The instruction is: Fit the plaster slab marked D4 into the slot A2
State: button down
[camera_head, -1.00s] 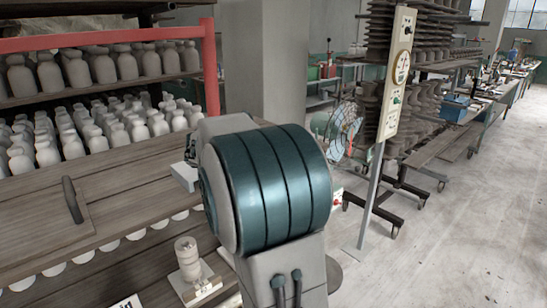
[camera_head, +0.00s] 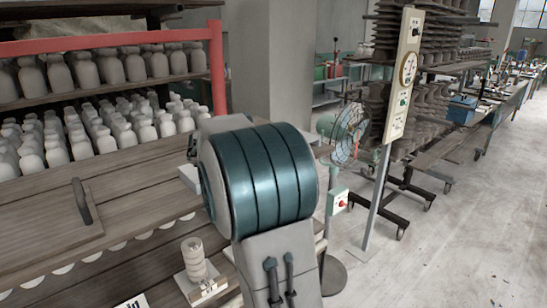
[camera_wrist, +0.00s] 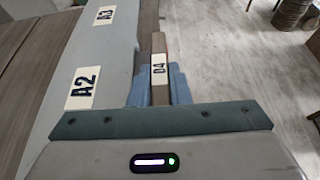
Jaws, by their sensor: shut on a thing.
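In the wrist view the slab marked D4 (camera_wrist: 159,67) is a narrow brownish-grey piece with a white label. It stands between the blue fingers of my gripper (camera_wrist: 160,88), which is shut on it. A long grey surface with the labels A2 (camera_wrist: 83,87) and A3 (camera_wrist: 104,16) lies to the left of the slab. The A2 label is nearer to my gripper and A3 farther. The opening of slot A2 cannot be made out. In the head view my arm hides the gripper and slab.
In the head view a wooden bench (camera_head: 130,230) with a handled board lies left of my arm. A ringed cylinder (camera_head: 194,260) stands on a labelled base there. Jars (camera_head: 120,130) fill the shelves behind.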

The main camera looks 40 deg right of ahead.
jog(key=shift+w+r+p, duration=0.1)
jog(key=shift+w+p, duration=0.25)
jog(key=shift+w, duration=0.25)
jog(key=c, duration=1.3)
grip_release()
jog(key=shift+a, duration=0.1)
jog(key=b+v, duration=0.2)
jog(key=v, duration=1.1)
jog(key=shift+a+r, duration=0.15)
jog(key=shift+a, duration=0.25)
jog(key=s+a+f+m+y, duration=0.4)
jog(key=s+a+f+m, duration=0.1)
jog(key=s, duration=0.3)
jog(key=s+a+f+m+t+y, duration=0.1)
jog(key=s+a+f+m+y, duration=0.3)
jog(key=s+f+m, duration=0.3)
jog(key=s+a+f+m+t+y, duration=0.1)
jog(key=s+a+f+m+y, duration=0.4)
jog(key=s, duration=0.4)
jog(key=shift+a+f+m, duration=0.4)
jog(key=shift+f+m, duration=0.3)
jog(key=shift+m, duration=0.2)
